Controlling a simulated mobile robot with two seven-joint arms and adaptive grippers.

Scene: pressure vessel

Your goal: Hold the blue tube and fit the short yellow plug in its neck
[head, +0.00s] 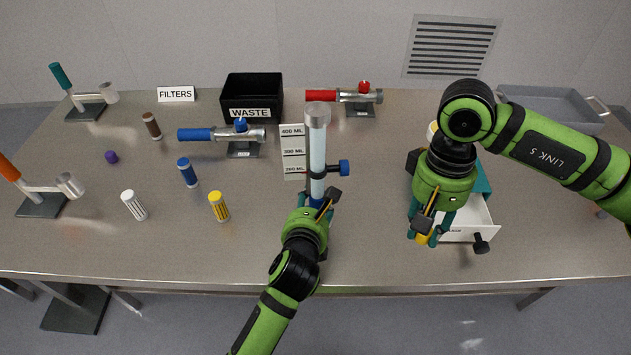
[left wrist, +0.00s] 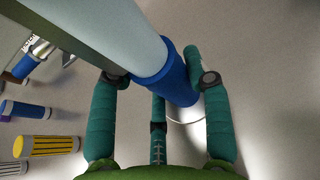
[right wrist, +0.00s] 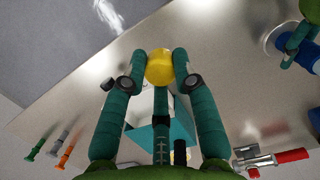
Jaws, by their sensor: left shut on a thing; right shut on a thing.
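The blue tube (head: 317,150) stands upright near the middle of the table, with a clear body, a grey neck on top and a blue side knob. My left gripper (head: 320,200) is shut around its blue lower end, which shows in the left wrist view (left wrist: 176,80). The neck shows no plug in it. My right gripper (head: 425,232) is shut on the yellow plug (right wrist: 160,66) and holds it to the right of the tube, lower in the head view than the neck. The fingers hide much of the plug, so its length is unclear.
Behind the tube are a volume card (head: 293,150), a blue-handled tool on a stand (head: 222,134) and a red-handled one (head: 344,96). A black waste bin (head: 252,92) stands at the back. An open white drawer (head: 470,220) lies beside my right gripper.

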